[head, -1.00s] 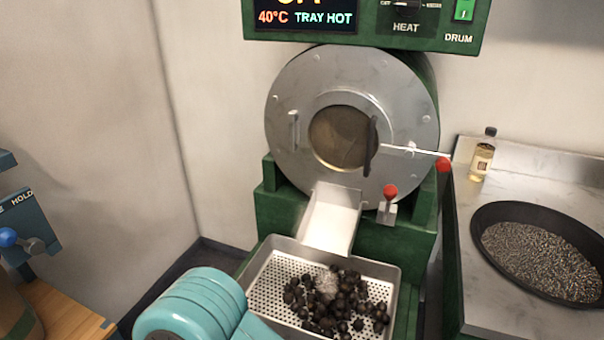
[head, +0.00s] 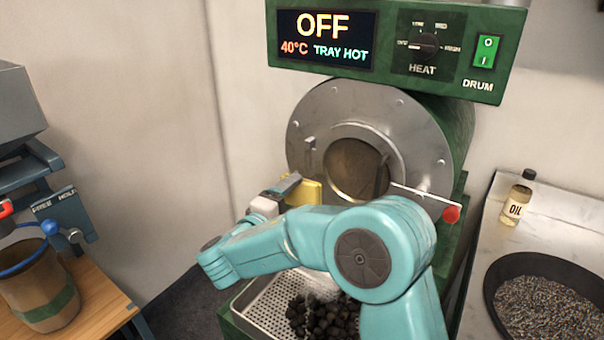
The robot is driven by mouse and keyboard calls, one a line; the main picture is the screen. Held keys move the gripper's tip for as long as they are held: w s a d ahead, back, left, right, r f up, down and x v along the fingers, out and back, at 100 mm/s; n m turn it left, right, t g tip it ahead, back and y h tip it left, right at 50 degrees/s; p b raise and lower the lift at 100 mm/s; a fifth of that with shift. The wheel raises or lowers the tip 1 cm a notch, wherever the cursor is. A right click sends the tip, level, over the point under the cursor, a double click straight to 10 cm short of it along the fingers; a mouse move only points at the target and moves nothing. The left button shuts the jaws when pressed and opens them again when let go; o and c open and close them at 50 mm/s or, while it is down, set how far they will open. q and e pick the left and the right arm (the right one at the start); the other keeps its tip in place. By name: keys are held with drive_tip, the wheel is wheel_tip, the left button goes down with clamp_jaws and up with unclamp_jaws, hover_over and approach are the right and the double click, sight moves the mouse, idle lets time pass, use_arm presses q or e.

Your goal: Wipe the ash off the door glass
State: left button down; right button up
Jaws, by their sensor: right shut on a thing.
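The round door glass (head: 352,166) sits in the middle of the grey metal drum front and looks dull brown and hazed. Its right part is crossed by a dark handle. My right gripper (head: 290,190) is left of and below the glass, shut on a yellow wiping pad (head: 312,193). The pad is near the lower left of the drum front; I cannot tell whether it touches the metal. My right arm hides the chute and part of the tray. My left gripper is not in view.
The perforated tray (head: 248,304) holds dark chestnuts below the drum; the panel (head: 386,48) reads OFF, 40°C, TRAY HOT. A red-knobbed lever (head: 450,213) sticks out right. An oil bottle (head: 517,200) and dark pan (head: 492,284) stand on the right counter. A bucket (head: 45,290) stands left.

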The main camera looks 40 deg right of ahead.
sight(299, 186)
drive_tip(key=d+r, duration=0.2)
drive_tip(key=shift+r+g, duration=0.3)
drive_tip(key=shift+d+r+p, duration=0.1)
drive_tip(key=shift+d+p, duration=0.15)
drive_tip(key=shift+p, duration=0.05)
drive_tip(key=p+x, duration=0.2)
drive_tip(key=x, duration=0.2)
drive_tip(key=shift+w+d, duration=0.2)
drive_tip(key=shift+d, duration=0.45)
drive_tip(key=shift+w+d, duration=0.25)
drive_tip(key=shift+d, duration=0.45)
